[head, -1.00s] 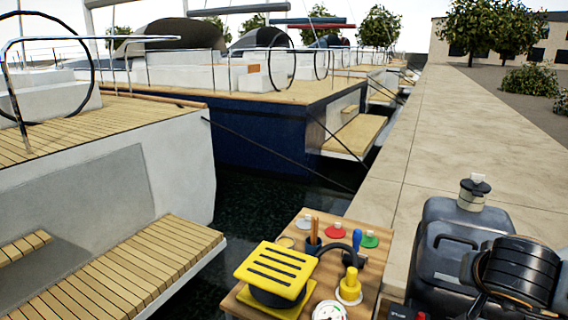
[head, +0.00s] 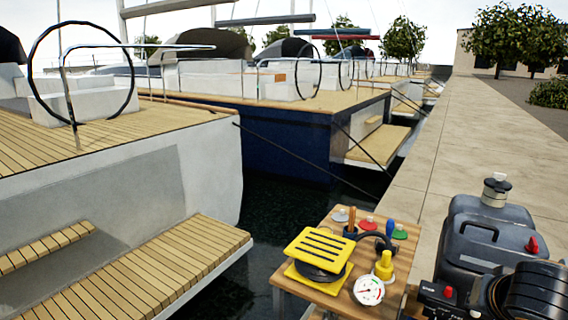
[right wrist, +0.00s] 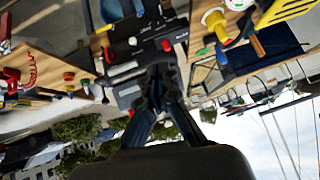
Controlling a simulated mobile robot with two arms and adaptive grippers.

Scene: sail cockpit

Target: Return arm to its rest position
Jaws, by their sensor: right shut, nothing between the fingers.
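My right arm (head: 538,290) shows at the lower right of the head view, folded low beside a grey jerrycan-like container. Its gripper is hidden in that view. In the right wrist view my right gripper (right wrist: 160,78) has its dark fingers drawn together, with nothing held between them. That view is steeply tilted. My left arm and left gripper are in neither current view.
A wooden table (head: 334,297) holds a yellow slotted block (head: 322,247), a gauge (head: 369,290) and coloured tools. The grey container (head: 490,238) stands to its right. A boat's slatted step (head: 150,268) lies left, across dark water. A pale quay (head: 480,130) runs back.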

